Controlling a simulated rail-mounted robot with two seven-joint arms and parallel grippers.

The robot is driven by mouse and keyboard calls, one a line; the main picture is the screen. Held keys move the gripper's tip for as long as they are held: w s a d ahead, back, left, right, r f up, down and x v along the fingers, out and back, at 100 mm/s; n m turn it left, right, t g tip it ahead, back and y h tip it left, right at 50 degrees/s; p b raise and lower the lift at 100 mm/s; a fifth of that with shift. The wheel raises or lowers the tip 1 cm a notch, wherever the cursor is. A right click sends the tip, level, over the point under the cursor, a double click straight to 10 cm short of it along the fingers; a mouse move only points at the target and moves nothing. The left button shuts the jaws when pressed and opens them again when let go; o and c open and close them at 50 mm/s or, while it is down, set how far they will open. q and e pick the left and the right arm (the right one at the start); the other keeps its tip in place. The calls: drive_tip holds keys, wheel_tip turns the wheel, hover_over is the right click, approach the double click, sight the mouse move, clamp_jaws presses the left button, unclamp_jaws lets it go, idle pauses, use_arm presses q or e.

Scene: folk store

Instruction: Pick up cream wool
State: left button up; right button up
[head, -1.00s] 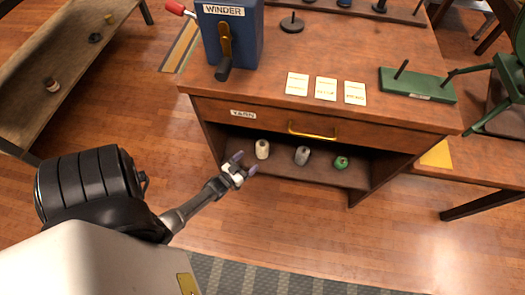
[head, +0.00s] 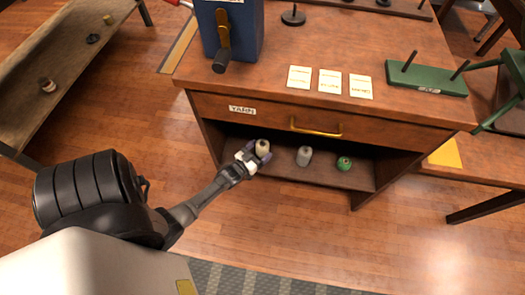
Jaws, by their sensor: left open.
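The cream wool (head: 263,148) is a small pale spool standing at the left on the open shelf under the drawer marked YARN. My left gripper (head: 256,152) is open at the spool, with its fingers around or right beside it. I cannot tell whether the fingers touch it. The gripper hides part of the spool's lower left side. My right gripper is not in view.
On the same shelf (head: 330,178) stand a grey spool (head: 304,156) and a green spool (head: 344,164) to the right. The YARN drawer (head: 290,119) is shut above. The blue winder (head: 228,33), several cards and a green peg stand (head: 427,80) are on the top.

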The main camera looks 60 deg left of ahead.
use_arm(q)
drive_tip(key=shift+c, duration=0.4)
drive_tip(key=c, duration=0.9)
drive_tip(key=shift+r, duration=0.1)
